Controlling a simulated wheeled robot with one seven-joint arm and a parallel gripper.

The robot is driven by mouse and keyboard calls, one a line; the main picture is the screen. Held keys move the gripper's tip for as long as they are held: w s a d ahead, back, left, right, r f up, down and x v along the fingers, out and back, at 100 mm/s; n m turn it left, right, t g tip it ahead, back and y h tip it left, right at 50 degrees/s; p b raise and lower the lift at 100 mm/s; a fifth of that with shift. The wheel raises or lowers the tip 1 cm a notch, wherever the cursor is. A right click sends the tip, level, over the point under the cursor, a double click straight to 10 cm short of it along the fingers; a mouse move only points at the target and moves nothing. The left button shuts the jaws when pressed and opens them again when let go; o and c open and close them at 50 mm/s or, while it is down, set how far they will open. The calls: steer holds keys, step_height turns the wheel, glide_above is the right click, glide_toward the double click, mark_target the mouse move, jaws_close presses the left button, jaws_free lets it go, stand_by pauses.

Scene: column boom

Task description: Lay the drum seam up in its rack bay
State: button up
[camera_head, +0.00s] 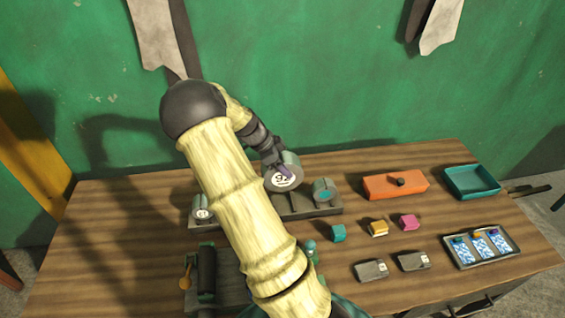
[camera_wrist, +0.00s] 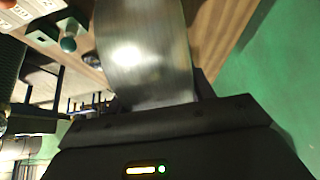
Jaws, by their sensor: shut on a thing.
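A grey metal drum (camera_head: 284,178) with a dark-marked white end face is in my gripper (camera_head: 279,163). Its end faces the head camera. The gripper is shut on it, over the dark rack (camera_head: 310,210); whether the drum touches the rack, I cannot tell. In the wrist view the drum (camera_wrist: 148,50) is a large, shiny curved wall; no seam can be made out. A grey drum with a teal end (camera_head: 325,190) lies in the rack to the right. A smaller drum (camera_head: 202,210) with a marked white end lies to the left. My arm hides the rack's middle.
An orange box (camera_head: 395,185) with a dark knob and a teal tray (camera_head: 472,181) stand to the right. Small teal (camera_head: 338,233), yellow (camera_head: 378,228) and pink (camera_head: 409,222) blocks lie nearer. A card tray (camera_head: 455,259) is at front right.

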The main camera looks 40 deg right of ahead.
mark_target(283, 184)
steer(key=shift+f+b, duration=1.7)
steer(key=shift+f, duration=1.35)
steer(key=shift+w+a+r, duration=0.1)
steer(key=shift+f+b, duration=1.55)
steer(key=shift+f, duration=0.25)
steer(key=o, duration=1.4)
steer(key=shift+c, duration=0.2)
steer(key=b+v, duration=0.2)
steer(key=v, duration=1.5)
steer(key=shift+r+b, duration=0.25)
steer(key=shift+b, duration=0.05)
